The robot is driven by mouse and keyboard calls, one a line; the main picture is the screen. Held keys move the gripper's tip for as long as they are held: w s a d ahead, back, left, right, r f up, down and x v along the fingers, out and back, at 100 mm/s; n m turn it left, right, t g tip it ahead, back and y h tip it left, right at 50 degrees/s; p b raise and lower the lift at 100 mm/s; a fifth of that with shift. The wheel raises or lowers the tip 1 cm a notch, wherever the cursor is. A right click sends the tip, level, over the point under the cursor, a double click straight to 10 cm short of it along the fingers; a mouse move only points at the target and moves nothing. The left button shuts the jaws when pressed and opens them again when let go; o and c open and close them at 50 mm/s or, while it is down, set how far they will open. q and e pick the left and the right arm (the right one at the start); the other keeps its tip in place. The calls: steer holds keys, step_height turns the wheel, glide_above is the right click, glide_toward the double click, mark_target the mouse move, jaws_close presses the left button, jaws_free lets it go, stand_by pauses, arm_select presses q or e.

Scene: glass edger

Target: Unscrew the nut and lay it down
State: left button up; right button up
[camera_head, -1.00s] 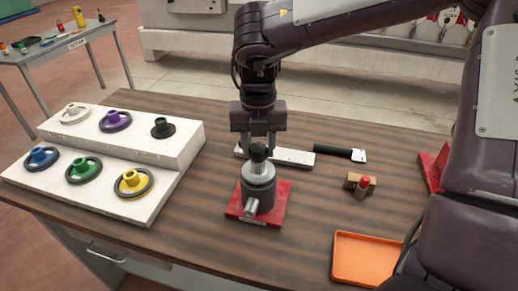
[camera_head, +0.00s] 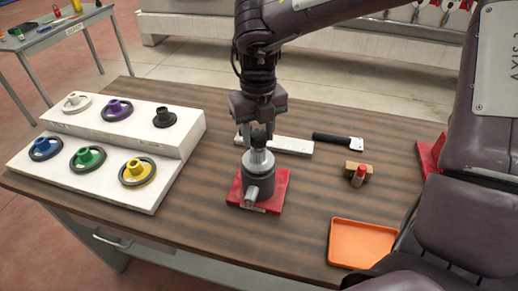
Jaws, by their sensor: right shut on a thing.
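A silver and dark grey spindle (camera_head: 259,165) stands upright on a red base plate (camera_head: 276,192) in the middle of the table. A dark nut (camera_head: 260,138) is at its top, partly hidden by the fingers. My right gripper (camera_head: 259,135) comes down from above and is shut on the nut, directly over the spindle. Whether the nut still touches the spindle thread, I cannot tell. An orange tray (camera_head: 362,244) lies empty at the table's front right. My left gripper is not in view.
A white stepped stand (camera_head: 150,190) with several coloured handwheels is at the left. A pale bar (camera_head: 292,146) and a dark-handled tool (camera_head: 335,141) lie behind the spindle. A wooden block with a red-capped piece (camera_head: 360,173) lies to the right. Table between spindle and tray is clear.

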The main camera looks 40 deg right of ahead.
mark_target(258, 134)
steer(key=shift+r, duration=0.2)
steer(key=shift+r+p, duration=1.3)
steer(key=shift+r, duration=0.4)
step_height(258, 134, up, 4)
steer(key=p, duration=0.3)
